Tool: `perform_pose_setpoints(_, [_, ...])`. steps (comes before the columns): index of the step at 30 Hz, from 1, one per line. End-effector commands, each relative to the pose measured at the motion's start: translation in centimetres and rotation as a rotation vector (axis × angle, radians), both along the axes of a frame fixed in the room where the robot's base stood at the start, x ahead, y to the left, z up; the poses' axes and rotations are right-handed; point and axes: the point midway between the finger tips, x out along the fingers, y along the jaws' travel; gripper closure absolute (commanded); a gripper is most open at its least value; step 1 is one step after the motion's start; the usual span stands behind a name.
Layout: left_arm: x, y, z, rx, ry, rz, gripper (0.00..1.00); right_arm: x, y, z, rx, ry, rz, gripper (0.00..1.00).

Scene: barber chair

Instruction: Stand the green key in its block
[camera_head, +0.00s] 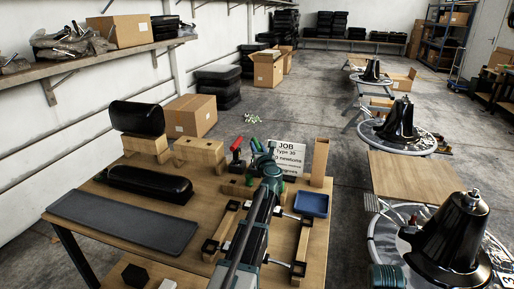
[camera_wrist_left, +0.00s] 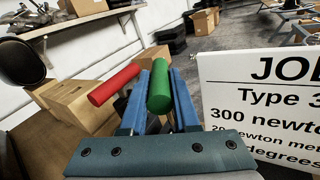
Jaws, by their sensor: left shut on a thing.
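The green key shows as a green grip (camera_head: 255,144) beyond my left gripper (camera_head: 262,157). In the left wrist view the green key (camera_wrist_left: 160,87) lies between the two blue fingers of the left gripper (camera_wrist_left: 156,82), which is shut on it. Its lower end is hidden. The red key (camera_head: 236,146) stands upright just left of it; its red grip (camera_wrist_left: 114,85) also shows in the left wrist view. A low wooden block (camera_head: 236,188) sits beside my arm below the red key. I cannot tell whether the green key touches a block.
A white job sign (camera_head: 289,155) stands close right of the left gripper. A blue tray (camera_head: 311,204) and an upright wooden post (camera_head: 320,160) are further right. Black pads on wooden stands (camera_head: 147,147) and a grey mat (camera_head: 124,219) occupy the bench's left.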

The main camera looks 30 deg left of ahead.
Motion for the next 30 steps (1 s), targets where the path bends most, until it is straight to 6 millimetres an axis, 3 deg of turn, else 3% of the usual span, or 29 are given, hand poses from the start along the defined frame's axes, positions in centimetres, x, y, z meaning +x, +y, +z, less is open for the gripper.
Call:
perform_pose_setpoints(13, [0.0,0.0,-0.34,0.0,0.0,0.0,1.0,0.0,0.0,-0.34,0.0,0.0,0.0,0.5])
perform_pose_setpoints(14, [0.0,0.0,-0.34,0.0,0.0,0.0,0.65,0.0,0.0,-0.34,0.0,0.0,0.0,0.5])
perform_pose_setpoints(19, [0.0,0.0,-0.34,0.0,0.0,0.0,0.36,0.0,0.0,-0.34,0.0,0.0,0.0,0.5])
perform_pose_setpoints(30, [-0.49,-0.43,-0.36,0.0,0.0,-0.001,0.36,0.01,-0.02,-0.36,-0.001,0.0,0.0,0.5])
